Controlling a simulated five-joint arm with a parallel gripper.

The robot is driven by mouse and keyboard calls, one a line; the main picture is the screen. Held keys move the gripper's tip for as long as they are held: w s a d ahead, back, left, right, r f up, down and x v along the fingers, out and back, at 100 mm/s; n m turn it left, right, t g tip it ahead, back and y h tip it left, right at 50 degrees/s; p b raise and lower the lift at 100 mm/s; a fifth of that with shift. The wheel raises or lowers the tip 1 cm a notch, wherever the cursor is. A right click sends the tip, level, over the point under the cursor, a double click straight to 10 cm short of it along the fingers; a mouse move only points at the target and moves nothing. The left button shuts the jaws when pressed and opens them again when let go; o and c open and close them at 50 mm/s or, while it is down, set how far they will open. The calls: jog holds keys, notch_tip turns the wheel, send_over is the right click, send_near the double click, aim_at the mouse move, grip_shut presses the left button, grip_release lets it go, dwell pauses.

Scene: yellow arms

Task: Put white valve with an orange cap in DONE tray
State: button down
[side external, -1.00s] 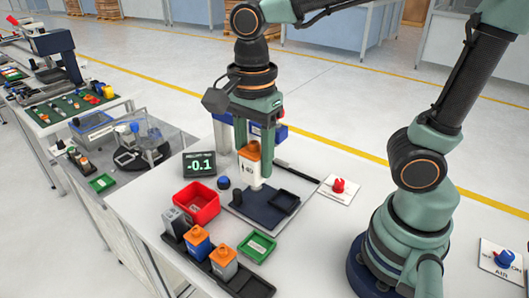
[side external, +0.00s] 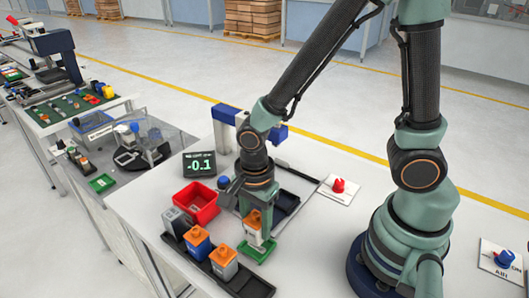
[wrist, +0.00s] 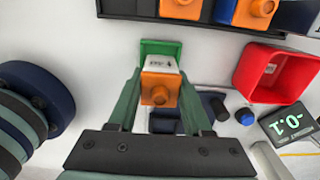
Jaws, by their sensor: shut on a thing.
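The white valve with an orange cap (side external: 252,229) is between the fingers of my gripper (side external: 262,232), which is shut on it. The valve is upright, right at or over the green DONE tray (side external: 262,254); whether its base touches the tray floor I cannot tell. In the wrist view the orange cap (wrist: 160,89) faces the camera between both fingertips (wrist: 158,85), and the green tray (wrist: 147,47) shows behind the white body. My gripper hides part of the tray in the side view.
A dark rack (side external: 247,283) with a grey valve, a blue-bodied one (side external: 198,243) and a grey-bodied one (side external: 224,265), both orange-capped, stands in front-left. A red bin (side external: 196,203) is left of my gripper. Behind are the test fixture (side external: 284,203) and a display (side external: 199,164) reading -0.1.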

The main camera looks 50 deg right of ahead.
aim_at(256, 233)
jog(key=shift+f, duration=1.55)
jog(key=shift+f, duration=0.1)
jog(key=shift+c, duration=1.6)
grip_release()
